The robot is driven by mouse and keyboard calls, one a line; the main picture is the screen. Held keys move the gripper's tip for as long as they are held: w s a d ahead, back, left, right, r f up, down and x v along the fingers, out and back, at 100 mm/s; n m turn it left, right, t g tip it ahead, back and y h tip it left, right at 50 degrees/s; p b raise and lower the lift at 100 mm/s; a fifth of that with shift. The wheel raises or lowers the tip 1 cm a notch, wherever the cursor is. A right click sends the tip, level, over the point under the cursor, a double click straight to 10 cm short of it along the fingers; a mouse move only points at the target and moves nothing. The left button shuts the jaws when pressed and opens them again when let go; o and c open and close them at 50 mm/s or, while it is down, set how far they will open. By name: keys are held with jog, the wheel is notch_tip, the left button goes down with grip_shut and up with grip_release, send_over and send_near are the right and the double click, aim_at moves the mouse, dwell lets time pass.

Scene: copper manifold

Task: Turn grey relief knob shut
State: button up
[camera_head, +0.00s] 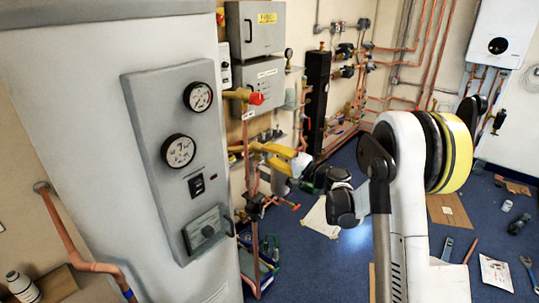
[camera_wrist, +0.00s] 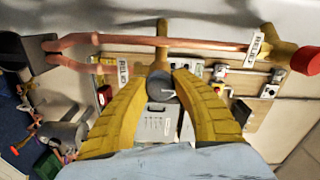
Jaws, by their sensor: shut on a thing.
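The grey relief knob (camera_wrist: 160,88) sits at the end of a brass valve stem (camera_wrist: 161,52) in the wrist view, with a grey bar-like mark on its face. My gripper (camera_wrist: 164,80) has its two yellow fingers closed around the knob, one tip on each side. A white label with dark lettering (camera_wrist: 123,73) hangs just left of it. In the head view my gripper (camera_head: 283,154) reaches in from the right to the copper pipework beside the large white cylinder (camera_head: 105,150). The grey knob is not clearly visible there.
A red knob (camera_head: 256,98) on a brass valve is above my gripper, and shows at the right edge in the wrist view (camera_wrist: 305,60). Copper pipes (camera_wrist: 200,41) run close to the fingers. The cylinder's gauge panel (camera_head: 185,165) stands left. Tools lie on the blue floor.

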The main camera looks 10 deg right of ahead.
jog(key=o, duration=1.2)
jog(key=shift+a, duration=0.1)
jog(key=v, duration=1.2)
